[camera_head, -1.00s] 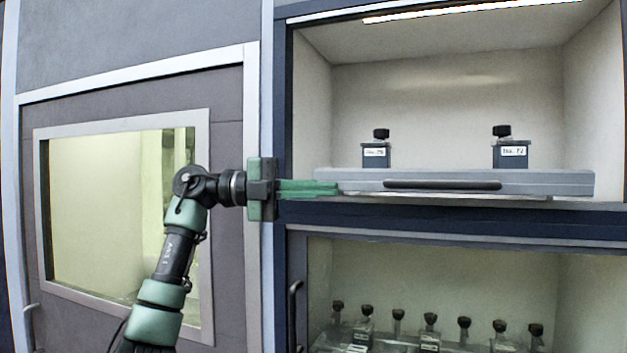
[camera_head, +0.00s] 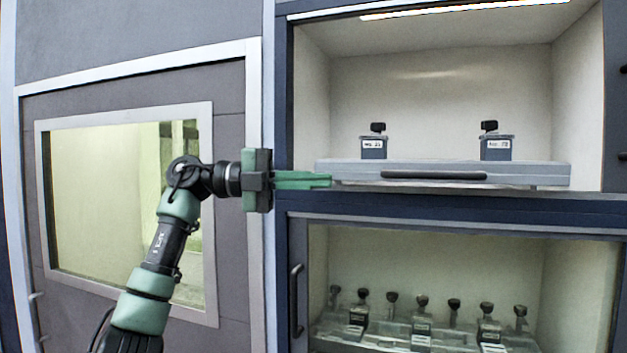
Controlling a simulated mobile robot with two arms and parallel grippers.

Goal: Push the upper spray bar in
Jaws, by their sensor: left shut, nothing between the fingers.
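The upper spray bar (camera_head: 530,172) is a long grey bar with a dark handle (camera_head: 433,175) along its front. It lies across the floor of the upper bay, near the front opening. My left gripper (camera_head: 328,180) is shut and empty, its green fingers pointing right at the bar's left end. Whether the fingertips touch the bar or stand just in front of it, I cannot tell. My right gripper is not in view.
Two dark labelled blocks with black knobs (camera_head: 373,147) (camera_head: 497,147) stand behind the bar. Below, a glazed bay (camera_head: 410,255) holds several similar knobbed pieces. A door with a window (camera_head: 100,215) is at left. A vertical handle (camera_head: 296,300) sits by the lower bay.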

